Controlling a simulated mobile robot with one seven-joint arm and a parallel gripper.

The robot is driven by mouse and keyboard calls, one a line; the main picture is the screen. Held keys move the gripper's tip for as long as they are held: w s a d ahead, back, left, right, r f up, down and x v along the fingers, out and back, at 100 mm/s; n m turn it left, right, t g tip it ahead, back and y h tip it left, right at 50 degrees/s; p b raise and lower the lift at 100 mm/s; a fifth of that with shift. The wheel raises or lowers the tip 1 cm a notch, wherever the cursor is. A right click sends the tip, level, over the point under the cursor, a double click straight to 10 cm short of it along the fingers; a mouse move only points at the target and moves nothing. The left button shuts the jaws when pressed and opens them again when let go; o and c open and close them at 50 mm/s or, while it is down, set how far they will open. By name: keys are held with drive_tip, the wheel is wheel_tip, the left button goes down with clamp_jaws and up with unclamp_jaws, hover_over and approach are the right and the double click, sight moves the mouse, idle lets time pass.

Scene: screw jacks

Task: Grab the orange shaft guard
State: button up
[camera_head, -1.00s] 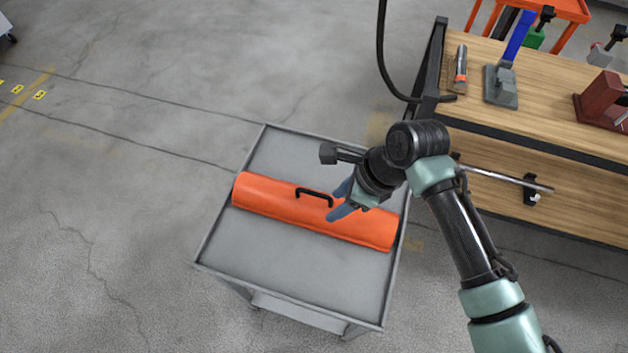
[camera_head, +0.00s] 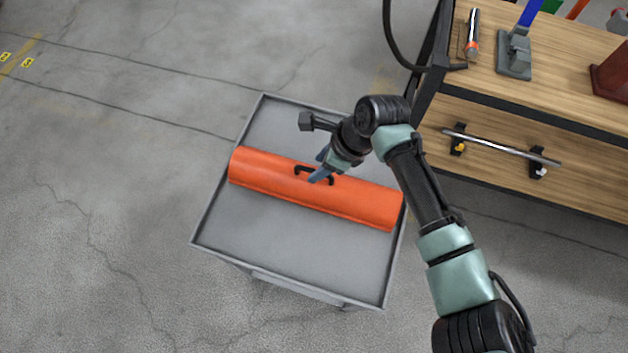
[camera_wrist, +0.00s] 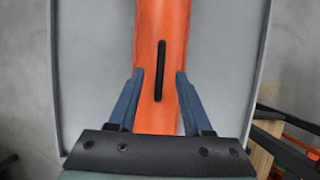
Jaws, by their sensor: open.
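The orange shaft guard (camera_head: 262,180) is a long half-round cover lying across a grey cart top (camera_head: 270,238). A black handle (camera_head: 303,171) stands on its upper side near the middle. My gripper (camera_head: 316,167) is at the handle's right part in the head view and hides some of it. In the wrist view the guard (camera_wrist: 146,30) runs up the picture with the handle (camera_wrist: 161,72) along it. The two blue fingers of my gripper (camera_wrist: 156,84) are wide apart, one on each side of the handle's near end. Nothing is held. I cannot tell how high the fingertips are above the guard.
A wooden workbench (camera_head: 560,75) stands at the right, with a grey-based tool with a blue handle (camera_head: 515,52) on top. A metal rod (camera_head: 500,146) lies on black holders on its lower shelf. Bare concrete floor is free at the left.

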sight(314, 170)
drive_tip(key=x, duration=0.4)
drive_tip(key=shift+d, duration=0.15)
clamp_jaws()
drive_tip(key=shift+r, duration=0.15)
idle(1.1)
